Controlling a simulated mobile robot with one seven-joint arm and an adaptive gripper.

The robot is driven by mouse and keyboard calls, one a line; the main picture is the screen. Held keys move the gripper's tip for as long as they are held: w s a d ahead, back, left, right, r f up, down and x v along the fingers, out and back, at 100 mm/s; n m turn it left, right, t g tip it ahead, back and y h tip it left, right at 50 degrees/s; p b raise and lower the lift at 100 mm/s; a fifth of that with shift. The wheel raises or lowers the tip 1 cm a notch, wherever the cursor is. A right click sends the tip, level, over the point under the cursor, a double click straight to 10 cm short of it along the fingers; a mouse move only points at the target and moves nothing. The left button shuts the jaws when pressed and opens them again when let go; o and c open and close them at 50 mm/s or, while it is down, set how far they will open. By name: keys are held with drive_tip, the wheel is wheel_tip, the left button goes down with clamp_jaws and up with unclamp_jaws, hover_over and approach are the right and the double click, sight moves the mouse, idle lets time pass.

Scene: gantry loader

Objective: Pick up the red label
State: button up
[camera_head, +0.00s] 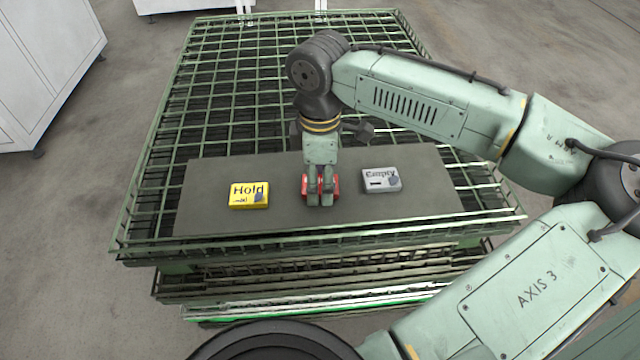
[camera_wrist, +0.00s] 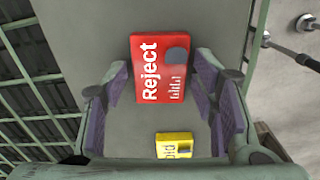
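The red label (camera_wrist: 148,72), marked "Reject", lies flat on a grey board between a yellow and a grey label. In the head view the red label (camera_head: 305,186) is mostly hidden behind my gripper (camera_head: 320,200), which is directly above it and points down. In the wrist view my gripper (camera_wrist: 163,100) is open, with its purple-padded fingers spread to either side. The red label appears between and beyond the fingertips. I see no clear contact between the fingers and the label.
A yellow "Hold" label (camera_head: 248,203) lies left on the grey board (camera_head: 410,215), and a grey "Empty" label (camera_head: 381,184) lies right. The board rests on a green wire-mesh crate (camera_head: 230,75) with raised rims. White cabinets (camera_head: 45,60) stand on the floor beyond at left.

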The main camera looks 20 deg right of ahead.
drive_tip(key=c, duration=0.8)
drive_tip(key=shift+o, duration=0.2)
drive_tip(key=shift+r, duration=0.1)
